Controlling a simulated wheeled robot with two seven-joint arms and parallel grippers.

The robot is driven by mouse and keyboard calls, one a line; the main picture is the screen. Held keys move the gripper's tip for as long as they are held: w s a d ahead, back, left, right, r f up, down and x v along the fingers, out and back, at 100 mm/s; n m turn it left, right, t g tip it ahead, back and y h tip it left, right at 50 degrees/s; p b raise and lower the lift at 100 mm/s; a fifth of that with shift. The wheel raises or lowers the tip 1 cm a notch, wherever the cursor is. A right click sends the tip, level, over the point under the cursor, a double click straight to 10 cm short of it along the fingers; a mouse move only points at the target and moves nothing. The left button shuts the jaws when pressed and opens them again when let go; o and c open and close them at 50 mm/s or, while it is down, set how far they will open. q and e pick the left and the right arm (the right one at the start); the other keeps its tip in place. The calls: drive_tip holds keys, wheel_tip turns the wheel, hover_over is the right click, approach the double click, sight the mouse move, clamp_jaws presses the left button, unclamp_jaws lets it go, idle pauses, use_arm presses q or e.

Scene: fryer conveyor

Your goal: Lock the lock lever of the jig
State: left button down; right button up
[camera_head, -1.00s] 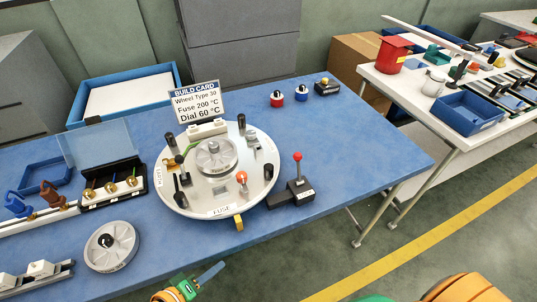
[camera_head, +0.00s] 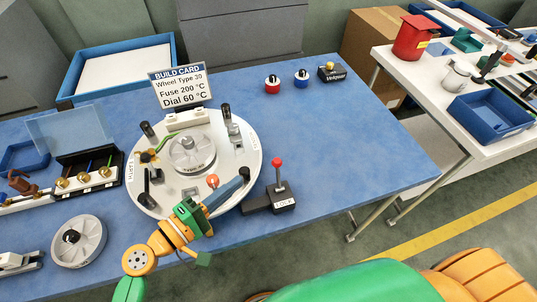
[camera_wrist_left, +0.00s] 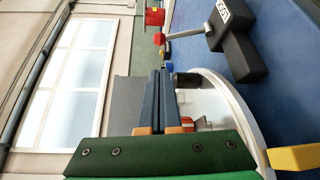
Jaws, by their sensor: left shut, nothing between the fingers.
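The lock lever (camera_head: 278,174) is a grey rod with a red knob, standing upright on a black base labelled LOCK (camera_head: 283,200), right of the round jig plate (camera_head: 250,148). In the left wrist view the lever's rod (camera_wrist_left: 187,33) and black base (camera_wrist_left: 240,48) are at the top right. My left gripper (camera_head: 243,174) is shut and empty over the front right of the plate, left of the lever and apart from it. Its blue fingers also show in the left wrist view (camera_wrist_left: 161,75). It hides part of the plate's front edge. My right gripper is not in view.
Pegs and an orange knob (camera_head: 212,181) rise from the plate near my left gripper. A build card (camera_head: 180,86) stands behind. A loose grey wheel (camera_head: 79,241) lies at the left front. Blue table surface (camera_head: 345,150) right of the lever is clear.

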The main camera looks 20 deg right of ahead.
sight(278, 175)
use_arm(q)
drive_tip(key=p+x, duration=0.1)
drive_tip(key=x, duration=0.9)
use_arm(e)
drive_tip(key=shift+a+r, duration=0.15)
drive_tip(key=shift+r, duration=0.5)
use_arm(q)
drive_tip(key=shift+d+f, duration=0.1)
drive_tip(key=shift+f, duration=0.05)
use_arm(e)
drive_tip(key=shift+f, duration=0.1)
